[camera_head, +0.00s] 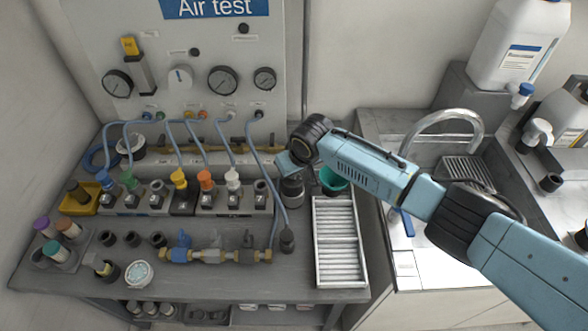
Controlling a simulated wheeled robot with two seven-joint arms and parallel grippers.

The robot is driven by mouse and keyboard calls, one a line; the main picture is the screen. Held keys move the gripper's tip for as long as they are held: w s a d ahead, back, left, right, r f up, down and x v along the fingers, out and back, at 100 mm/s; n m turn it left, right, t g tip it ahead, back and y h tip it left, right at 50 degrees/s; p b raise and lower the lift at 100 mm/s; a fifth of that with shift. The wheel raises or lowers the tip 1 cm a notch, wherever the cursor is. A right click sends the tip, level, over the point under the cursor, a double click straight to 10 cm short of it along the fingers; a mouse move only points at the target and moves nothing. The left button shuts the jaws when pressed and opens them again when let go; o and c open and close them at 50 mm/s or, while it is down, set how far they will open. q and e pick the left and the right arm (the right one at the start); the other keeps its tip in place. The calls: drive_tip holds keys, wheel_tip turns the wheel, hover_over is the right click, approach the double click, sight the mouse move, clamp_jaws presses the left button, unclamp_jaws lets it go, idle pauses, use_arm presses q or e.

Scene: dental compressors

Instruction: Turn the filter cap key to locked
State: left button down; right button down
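My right arm (380,175) comes in from the right and reaches over the sink edge to the bench. Its black wrist joint (312,135) is above the back right of the bench. A small light-blue end part (288,163) shows beyond the wrist, just over a dark grey canister (292,190). The fingers of my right gripper cannot be made out, and I cannot tell whether it touches the canister. The canister's top is partly covered. No filter cap key can be clearly identified. My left gripper is not in view.
A row of coloured-top fittings (205,190) stands on the bench. A brass valve manifold (215,256) lies in front. A white slatted tray (338,240) and green cup (334,180) are near the arm. The gauge panel (200,50) stands behind; the sink tap (445,118) is right.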

idle(0.5)
drive_tip(key=c, duration=1.5)
unclamp_jaws()
drive_tip(key=shift+c, duration=0.2)
drive_tip(key=p+v, duration=0.1)
drive_tip(key=v, duration=1.2)
drive_tip(key=shift+r, duration=0.2)
